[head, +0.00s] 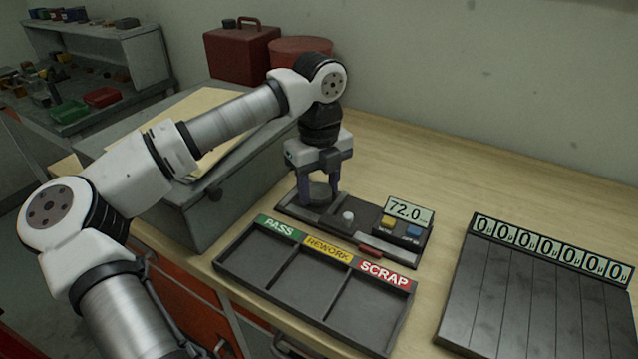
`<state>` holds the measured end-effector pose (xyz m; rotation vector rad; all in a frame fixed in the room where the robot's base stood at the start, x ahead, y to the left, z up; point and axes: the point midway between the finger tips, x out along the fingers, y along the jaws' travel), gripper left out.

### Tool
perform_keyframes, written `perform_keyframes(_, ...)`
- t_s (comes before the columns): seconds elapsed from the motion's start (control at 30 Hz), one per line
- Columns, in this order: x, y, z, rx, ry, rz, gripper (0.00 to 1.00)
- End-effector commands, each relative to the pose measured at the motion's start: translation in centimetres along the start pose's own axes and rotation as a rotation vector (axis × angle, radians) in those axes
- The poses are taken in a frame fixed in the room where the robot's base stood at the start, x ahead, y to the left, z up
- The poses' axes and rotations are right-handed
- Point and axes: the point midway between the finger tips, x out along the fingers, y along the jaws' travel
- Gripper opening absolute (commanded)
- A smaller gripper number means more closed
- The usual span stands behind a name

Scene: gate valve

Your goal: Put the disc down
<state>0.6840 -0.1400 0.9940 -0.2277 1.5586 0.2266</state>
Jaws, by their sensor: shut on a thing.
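My gripper (319,193) points down over the left end of a dark gauge (378,242). It is shut on a grey disc (319,190), which shows only in part between the fingers. I cannot tell whether the disc touches the gauge. The gauge has a round pale knob (348,216), a yellow and a blue button, and a display (408,211) reading 72.0. In front of it lies a dark tray (300,254) with three compartments labelled PASS, REWORK and SCRAP; all three look empty.
A dark slotted rack (520,300) with several counters reading 0 lies at the right. A grey case (200,205) stands left of the gauge. The bench (470,190) behind the rack is clear.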

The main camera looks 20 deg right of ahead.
Motion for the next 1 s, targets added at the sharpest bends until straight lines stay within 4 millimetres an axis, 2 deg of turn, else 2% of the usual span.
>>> perform_keyframes(0.07, 0.4, 0.0, 0.0, 0.000, -0.001, 0.000, 0.14)
perform_keyframes(0.1, 0.2, 0.0, 0.0, 0.000, 0.000, 0.000, 0.53)
perform_keyframes(0.13, 0.2, 0.0, 0.0, 0.000, 0.000, 0.000, 0.56)
perform_keyframes(0.4, 0.1, 0.0, 0.0, 0.000, 0.000, 0.000, 0.56)
perform_keyframes(0.57, -0.8, 0.0, 0.1, -0.001, -0.003, 0.000, 0.56)
perform_keyframes(1.0, -9.7, 0.0, 0.1, -0.002, -0.003, -0.001, 0.56)
